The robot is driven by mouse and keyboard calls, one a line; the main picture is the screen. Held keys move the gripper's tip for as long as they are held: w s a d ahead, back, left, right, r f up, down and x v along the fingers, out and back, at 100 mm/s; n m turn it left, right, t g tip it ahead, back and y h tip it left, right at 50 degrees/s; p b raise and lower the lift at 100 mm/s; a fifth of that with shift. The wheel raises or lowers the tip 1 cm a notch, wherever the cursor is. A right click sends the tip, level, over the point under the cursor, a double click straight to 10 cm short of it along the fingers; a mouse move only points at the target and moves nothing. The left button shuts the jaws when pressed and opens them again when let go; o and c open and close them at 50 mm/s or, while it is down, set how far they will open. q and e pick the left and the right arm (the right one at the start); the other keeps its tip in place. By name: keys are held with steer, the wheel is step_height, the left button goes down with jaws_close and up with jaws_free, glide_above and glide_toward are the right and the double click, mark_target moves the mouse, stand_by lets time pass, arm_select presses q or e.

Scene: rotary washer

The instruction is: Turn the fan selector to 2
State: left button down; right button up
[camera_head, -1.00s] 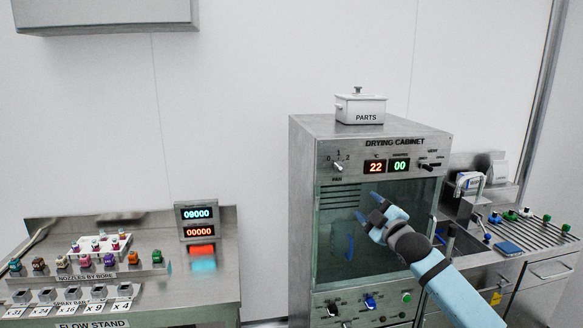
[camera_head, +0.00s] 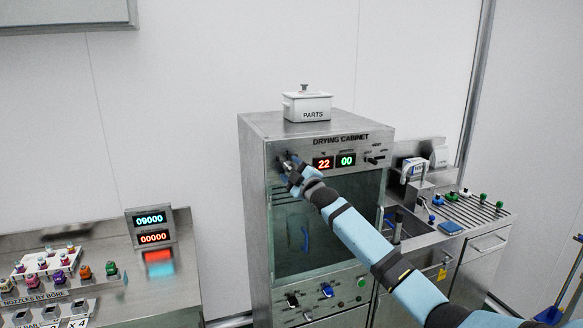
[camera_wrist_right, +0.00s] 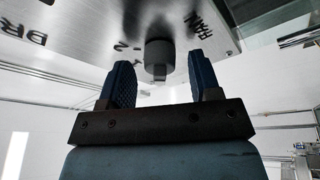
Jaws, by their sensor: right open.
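The fan selector (camera_wrist_right: 159,54) is a dark round knob on the front panel of the drying cabinet (camera_head: 255,215). In the wrist view it sits just beyond and between the fingertips of my right gripper (camera_wrist_right: 162,80), with a gap on both sides. The fingers are open and do not visibly touch it. In the head view my right gripper (camera_head: 290,165) is at the cabinet's upper left and covers most of the selector and its numbers. The FAN label (camera_wrist_right: 201,24) shows inverted in the wrist view. I cannot tell which number the selector points at. My left gripper is out of view.
Red and green displays (camera_head: 323,163) and a vent switch (camera_head: 375,160) are right of the selector. A white PARTS pot (camera_head: 307,106) stands on the cabinet. The flow stand (camera_head: 180,290) is at left, a sink counter (camera_head: 470,218) at right.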

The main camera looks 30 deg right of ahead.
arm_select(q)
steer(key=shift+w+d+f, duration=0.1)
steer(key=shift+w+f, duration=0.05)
arm_select(e)
steer(key=shift+w, duration=0.2)
steer(key=shift+c, duration=0.3)
steer(key=c, duration=0.9)
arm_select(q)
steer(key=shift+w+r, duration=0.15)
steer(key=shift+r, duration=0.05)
